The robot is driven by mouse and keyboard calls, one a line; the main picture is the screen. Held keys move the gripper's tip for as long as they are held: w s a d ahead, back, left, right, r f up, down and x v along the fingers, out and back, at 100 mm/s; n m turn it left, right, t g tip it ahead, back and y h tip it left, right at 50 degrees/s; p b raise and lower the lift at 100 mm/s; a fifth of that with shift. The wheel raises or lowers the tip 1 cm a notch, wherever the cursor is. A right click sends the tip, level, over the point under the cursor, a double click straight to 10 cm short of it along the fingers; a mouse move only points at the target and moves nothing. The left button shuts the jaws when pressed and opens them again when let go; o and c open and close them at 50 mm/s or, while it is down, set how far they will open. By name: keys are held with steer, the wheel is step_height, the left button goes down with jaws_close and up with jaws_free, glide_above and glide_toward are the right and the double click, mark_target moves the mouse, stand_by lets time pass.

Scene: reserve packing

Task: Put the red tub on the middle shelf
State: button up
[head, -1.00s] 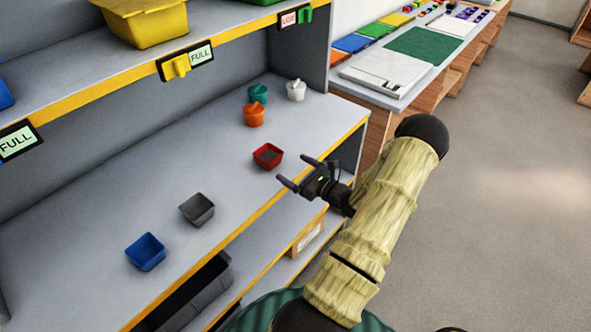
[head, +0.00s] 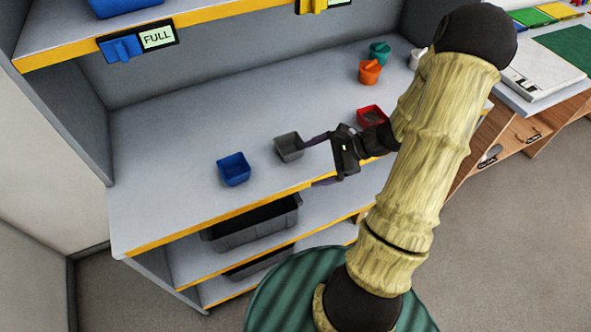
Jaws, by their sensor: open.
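The red tub (head: 369,115) stands on the wide grey shelf board (head: 180,205) with the yellow front edge, partly hidden behind my arm. My gripper (head: 315,160) is open and empty, its fingers pointing left over the front part of that board. It is left of the red tub and in front of it. One fingertip appears close to the grey tub (head: 289,147); I cannot tell whether they touch.
A blue tub (head: 234,169) stands left of the grey one. Orange (head: 370,72), teal (head: 380,52) and white (head: 416,58) containers stand toward the back right. An upper shelf bears a FULL label (head: 157,37). Dark bins (head: 255,222) sit below. The board's left part is clear.

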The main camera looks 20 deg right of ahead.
steer(key=s+a+r+n+g+h, duration=0.2)
steer(key=s+a+r+n+h, duration=0.5)
steer(key=n, duration=1.1)
steer(key=a+r+h, duration=0.2)
steer(key=h, duration=0.1)
steer(key=shift+n, duration=0.4)
